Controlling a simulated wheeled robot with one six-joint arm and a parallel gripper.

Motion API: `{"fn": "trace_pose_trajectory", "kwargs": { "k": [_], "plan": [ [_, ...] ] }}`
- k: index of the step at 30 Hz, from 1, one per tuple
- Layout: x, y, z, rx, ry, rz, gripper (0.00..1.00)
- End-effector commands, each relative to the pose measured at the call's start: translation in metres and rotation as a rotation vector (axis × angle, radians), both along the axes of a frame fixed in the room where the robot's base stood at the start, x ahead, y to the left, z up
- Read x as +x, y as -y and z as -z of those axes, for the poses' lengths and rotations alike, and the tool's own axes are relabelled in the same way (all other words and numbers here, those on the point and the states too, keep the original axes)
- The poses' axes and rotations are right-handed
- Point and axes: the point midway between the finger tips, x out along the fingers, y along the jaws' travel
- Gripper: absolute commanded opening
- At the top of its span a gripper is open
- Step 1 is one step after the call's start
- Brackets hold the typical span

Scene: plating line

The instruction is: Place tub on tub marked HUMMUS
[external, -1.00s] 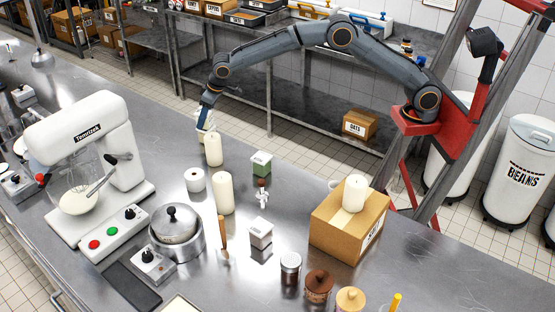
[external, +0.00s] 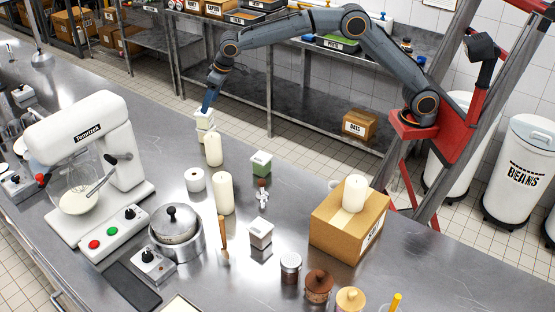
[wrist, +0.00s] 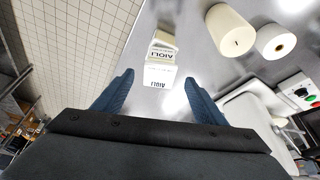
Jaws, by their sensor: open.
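My gripper (external: 207,108) is open above the far edge of the steel counter. Its two blue fingers also show apart in the wrist view (wrist: 160,95). Just beyond the fingertips are pale tubs, seemingly stacked: an upper tub (external: 204,119) and a lower tub (external: 204,138). In the wrist view, white surfaces read AIOLI twice, on a nearer one (wrist: 157,73) and one behind (wrist: 162,50). No HUMMUS label is legible.
A cardboard box (external: 335,230) carries a candle. A mixer (external: 85,150) stands left. The counter's far edge is close to the stack.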

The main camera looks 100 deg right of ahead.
Motion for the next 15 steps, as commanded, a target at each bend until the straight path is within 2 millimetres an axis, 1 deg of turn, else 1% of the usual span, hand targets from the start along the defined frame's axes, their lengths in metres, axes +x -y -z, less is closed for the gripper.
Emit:
{"fn": "trace_pose_trajectory", "kwargs": {
  "k": [3,6,10,15],
  "plan": [
    [-0.006,-0.003,-0.017,0.0,0.002,0.0,0.65],
    [-0.009,-0.004,-0.025,0.0,0.0,0.0,0.65],
    [-0.011,-0.005,-0.03,0.0,0.0,0.0,0.65],
    [-0.014,-0.006,-0.03,0.001,-0.003,-0.004,0.65]
  ]
}}
